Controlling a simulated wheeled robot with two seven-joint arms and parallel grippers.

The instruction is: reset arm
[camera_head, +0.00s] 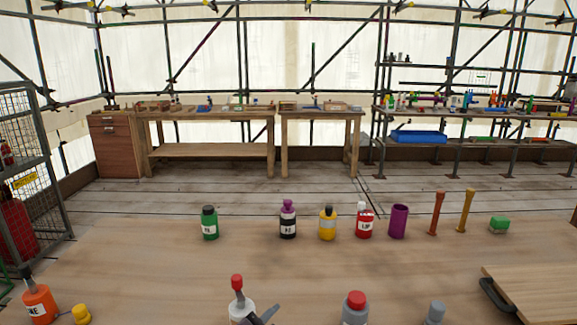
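Neither of my grippers shows clearly in the head view. A small dark grey shape (262,316) shows at the bottom edge beside a white bottle with a red tip (241,308); I cannot tell what it is. On the wooden table (150,265) in front of me a row of things stands upright: a green bottle (209,224), a black bottle with a purple cap (288,221), a yellow bottle with a black cap (327,225), a red bottle with a white cap (364,222) and a purple cup (398,221).
An orange bottle (40,303), a yellow piece (81,315), a grey bottle with a red cap (355,308) and a grey bottle (434,312) stand near. Two peg-like pieces (436,214), a green block (499,225) and a wooden board (535,290) are right. The table's middle is clear.

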